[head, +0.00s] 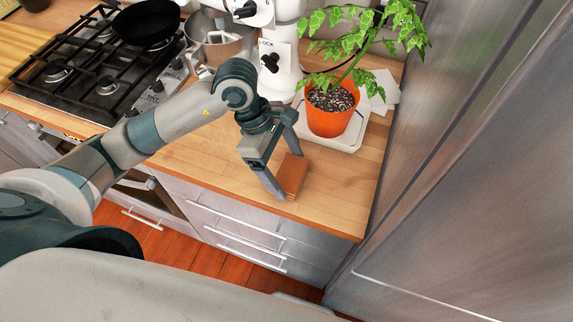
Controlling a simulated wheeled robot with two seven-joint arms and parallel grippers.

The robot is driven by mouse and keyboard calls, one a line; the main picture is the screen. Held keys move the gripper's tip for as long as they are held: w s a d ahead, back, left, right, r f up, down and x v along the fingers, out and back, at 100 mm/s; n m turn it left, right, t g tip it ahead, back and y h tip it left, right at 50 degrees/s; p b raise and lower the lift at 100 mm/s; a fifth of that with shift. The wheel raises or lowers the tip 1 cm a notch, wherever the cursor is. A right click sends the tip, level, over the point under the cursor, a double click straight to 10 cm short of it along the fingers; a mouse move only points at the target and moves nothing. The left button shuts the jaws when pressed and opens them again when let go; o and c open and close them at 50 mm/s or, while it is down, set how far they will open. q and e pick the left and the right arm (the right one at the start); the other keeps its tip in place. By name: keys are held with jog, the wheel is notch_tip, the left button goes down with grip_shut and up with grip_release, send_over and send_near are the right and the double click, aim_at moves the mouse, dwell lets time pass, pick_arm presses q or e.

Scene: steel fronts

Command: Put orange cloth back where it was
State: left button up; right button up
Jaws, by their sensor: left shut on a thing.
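The orange cloth (294,174) is a small, flat, folded-looking brownish-orange piece at the wooden counter near its front edge. My left gripper (284,176) comes down from above, with its fingers at the cloth, and is shut on it. One finger covers part of the cloth. I cannot tell whether the cloth touches the counter. My right gripper is not in view.
An orange pot (331,111) with a leafy plant stands on a white tray (346,143) just behind the gripper. A white mixer (280,60) with a steel bowl (218,42) is farther back. The stove (100,70) is left; a tall steel front (450,180) is right. The counter's front right (345,205) is clear.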

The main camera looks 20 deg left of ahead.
pick_arm(q)
jog(key=shift+f, duration=0.2)
jog(key=o, duration=1)
jog(key=shift+r, duration=0.15)
